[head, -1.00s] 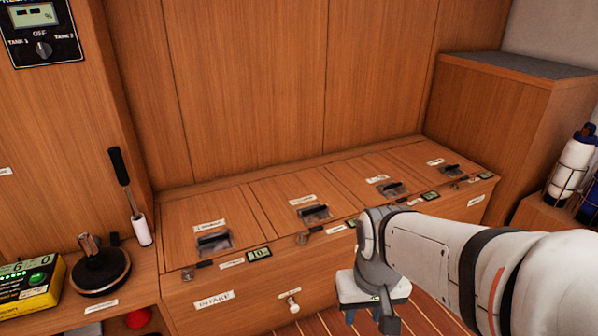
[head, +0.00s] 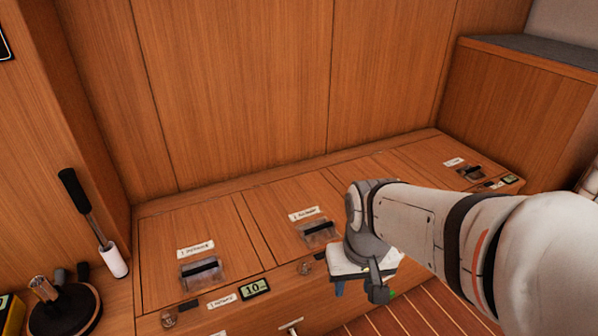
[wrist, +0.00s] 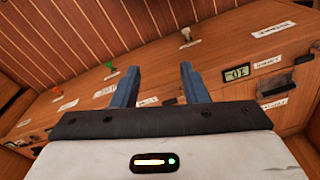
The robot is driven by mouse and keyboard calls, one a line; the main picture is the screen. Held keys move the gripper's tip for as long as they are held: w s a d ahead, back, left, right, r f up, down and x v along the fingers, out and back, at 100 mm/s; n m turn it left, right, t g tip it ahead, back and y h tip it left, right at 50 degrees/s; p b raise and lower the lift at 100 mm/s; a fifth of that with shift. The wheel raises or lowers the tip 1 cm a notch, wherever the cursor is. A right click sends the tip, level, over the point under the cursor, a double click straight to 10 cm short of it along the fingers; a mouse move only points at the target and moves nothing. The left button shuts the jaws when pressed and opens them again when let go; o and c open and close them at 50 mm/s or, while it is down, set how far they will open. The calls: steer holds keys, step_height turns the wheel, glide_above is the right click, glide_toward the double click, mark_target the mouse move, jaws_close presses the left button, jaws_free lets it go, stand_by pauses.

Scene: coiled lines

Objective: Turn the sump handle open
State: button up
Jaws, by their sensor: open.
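In the wrist view, a green handle (wrist: 110,70), an orange handle (wrist: 57,89) and a pale handle (wrist: 186,35) sit along the wooden front panel (wrist: 225,60). Small white labels lie near them, too small or turned to read, so I cannot tell which handle is the sump one. My gripper (wrist: 155,70) is open and empty, its two blue fingers pointing toward the panel and apart from the handles. In the head view my gripper (head: 340,287) hangs in front of the bench, mostly hidden by my wrist. A pale handle (head: 292,328) shows at the bottom edge.
The bench top has lids with dark latches (head: 201,271) and a small display (head: 255,289) on its front edge. A black-handled lever (head: 88,208) and a round black base (head: 62,310) stand at left. A tall wooden cabinet (head: 520,100) rises at right. Striped floor lies in front.

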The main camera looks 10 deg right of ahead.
steer(key=m+g+p, duration=0.1)
steer(key=m+p, duration=0.7)
steer(key=m, duration=0.6)
glide_above(316, 258)
steer(key=w+d, duration=0.1)
steer(key=d, duration=0.2)
step_height(316, 258, down, 7)
steer(key=f+b, duration=0.1)
steer(key=f, duration=0.3)
steer(key=f+b, duration=0.1)
steer(key=f, duration=0.2)
steer(key=shift+w+a+f+b, duration=0.1)
steer(key=shift+w+f+b, duration=0.1)
steer(key=shift+f+b, duration=0.2)
steer(key=shift+f, duration=0.25)
steer(key=shift+c, duration=0.2)
jaws_close()
